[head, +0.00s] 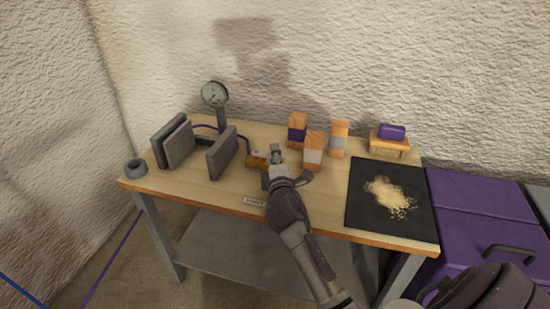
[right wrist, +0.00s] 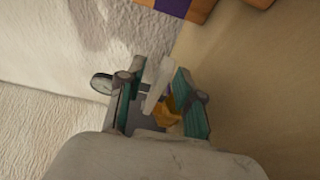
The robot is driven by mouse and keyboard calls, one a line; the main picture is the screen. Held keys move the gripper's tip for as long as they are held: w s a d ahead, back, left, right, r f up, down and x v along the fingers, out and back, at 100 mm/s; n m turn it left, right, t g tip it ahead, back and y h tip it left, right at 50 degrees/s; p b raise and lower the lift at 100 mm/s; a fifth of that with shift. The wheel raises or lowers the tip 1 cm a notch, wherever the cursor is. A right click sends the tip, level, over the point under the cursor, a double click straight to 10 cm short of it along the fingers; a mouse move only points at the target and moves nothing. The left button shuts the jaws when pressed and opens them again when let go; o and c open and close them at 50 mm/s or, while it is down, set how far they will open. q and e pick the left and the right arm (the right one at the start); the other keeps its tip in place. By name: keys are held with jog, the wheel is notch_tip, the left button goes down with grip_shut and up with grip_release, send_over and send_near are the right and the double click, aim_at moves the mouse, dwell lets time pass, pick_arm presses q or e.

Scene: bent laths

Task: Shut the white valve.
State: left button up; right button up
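The valve has a brass-yellow body (head: 257,161) on the table, at the end of a purple hose. In the right wrist view its white lever (right wrist: 157,85) stands between my right gripper's fingers, with the yellow body (right wrist: 168,112) below it. My right gripper (head: 276,158) is at the valve and hides part of it in the head view. In the right wrist view the gripper (right wrist: 158,100) is open, its teal pads on both sides of the lever with visible gaps. I cannot tell whether either pad touches it. My left gripper is not in view.
A pressure gauge (head: 214,94) and upright grey plates (head: 222,152) stand left of the valve. Orange-wood blocks (head: 314,150) stand close on the right. A black mat (head: 365,216) with sawdust and a small stand (head: 389,146) with a purple block are farther right.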

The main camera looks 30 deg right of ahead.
grip_shut()
dwell(0.3)
